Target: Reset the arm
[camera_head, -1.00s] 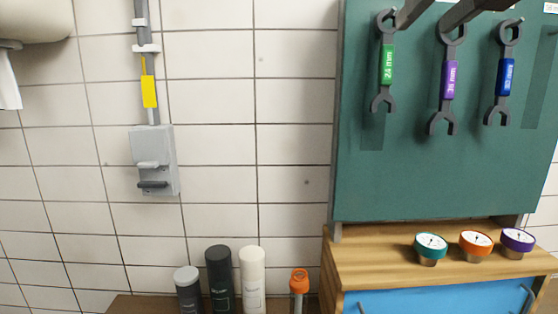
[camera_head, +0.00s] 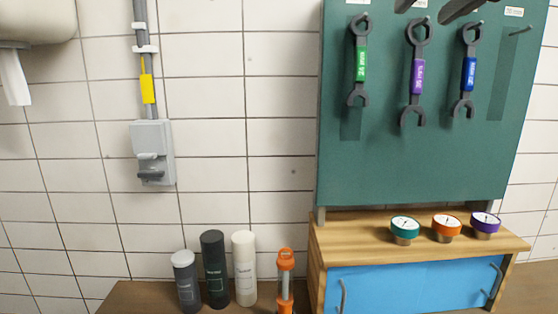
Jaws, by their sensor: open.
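My gripper (camera_head: 425,12) shows only as two dark fingers at the top edge of the head view. The fingers are apart, with nothing visible between them. They are in front of the green tool board (camera_head: 420,160), near the top of the purple-labelled wrench (camera_head: 417,75). I cannot tell how far they are from the board. The rest of my arm is out of view. A green-labelled wrench (camera_head: 360,65) hangs to the left and a blue-labelled wrench (camera_head: 469,75) to the right.
Teal (camera_head: 405,227), orange (camera_head: 446,225) and purple (camera_head: 485,223) gauges stand on a wooden cabinet (camera_head: 330,240) with blue doors. Several bottles (camera_head: 214,265) and an orange-topped tool (camera_head: 285,275) stand left of it. A grey switch box (camera_head: 152,152) is on the tiled wall.

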